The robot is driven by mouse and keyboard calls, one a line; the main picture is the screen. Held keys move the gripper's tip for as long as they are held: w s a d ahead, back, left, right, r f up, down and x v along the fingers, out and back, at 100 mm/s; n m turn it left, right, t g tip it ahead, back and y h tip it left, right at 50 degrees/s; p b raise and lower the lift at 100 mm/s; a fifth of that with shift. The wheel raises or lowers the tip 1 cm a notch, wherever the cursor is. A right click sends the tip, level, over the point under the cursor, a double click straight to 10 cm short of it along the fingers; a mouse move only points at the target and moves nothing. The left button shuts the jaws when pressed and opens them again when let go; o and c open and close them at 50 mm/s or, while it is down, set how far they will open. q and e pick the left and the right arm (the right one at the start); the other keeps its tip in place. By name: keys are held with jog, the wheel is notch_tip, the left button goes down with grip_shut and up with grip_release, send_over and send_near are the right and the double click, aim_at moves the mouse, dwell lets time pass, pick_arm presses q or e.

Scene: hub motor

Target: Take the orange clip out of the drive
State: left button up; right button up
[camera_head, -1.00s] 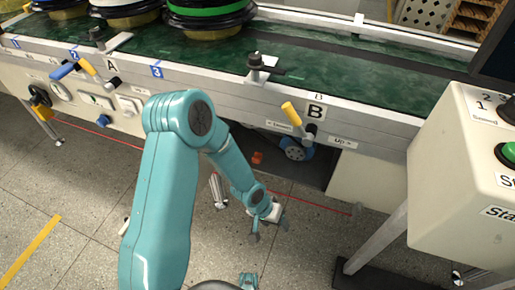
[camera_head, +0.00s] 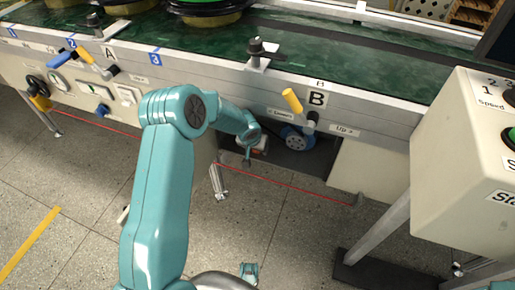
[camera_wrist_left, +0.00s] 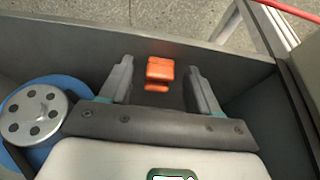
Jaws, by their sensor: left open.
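The orange clip (camera_wrist_left: 160,74) shows in the left wrist view, by the dark wall of the open drive recess (camera_head: 318,165) below the conveyor. My left gripper (camera_wrist_left: 160,68) is open, with one finger on each side of the clip. Gaps show between the clip and both fingers, so they appear not to touch it. My right gripper is not in view.
The green conveyor (camera_head: 340,60) runs above the recess, with a yellow-handled lever (camera_head: 292,100) beside the B label. A control box (camera_head: 465,160) stands at the right.

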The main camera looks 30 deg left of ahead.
pick_arm(q)
jog(key=c, duration=1.1)
jog(key=shift+r, duration=0.1)
